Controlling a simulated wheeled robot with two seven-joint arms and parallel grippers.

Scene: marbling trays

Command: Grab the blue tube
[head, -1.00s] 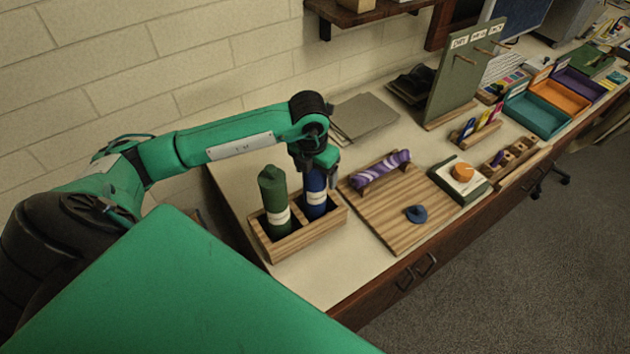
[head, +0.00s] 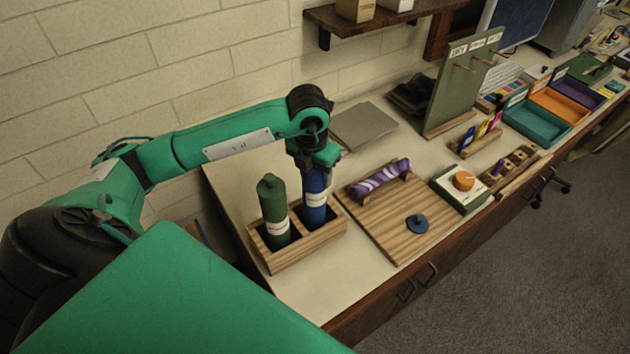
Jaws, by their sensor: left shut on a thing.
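The blue tube (head: 315,211) stands upright in the right-hand compartment of a wooden box (head: 306,251), with a pale band around it. My left gripper (head: 318,172) is over its top and shut on it from above; the fingertips are partly hidden by the hand. A green tube (head: 273,208) with a pale band stands in the left-hand compartment beside it. My right gripper is not in this view.
A wooden board (head: 385,228) with a purple-striped roll (head: 381,180) and a small blue disc (head: 417,224) lies right of the box. A grey slab (head: 363,127) lies behind. A green upright panel (head: 450,95) and a shelf (head: 370,20) stand further back.

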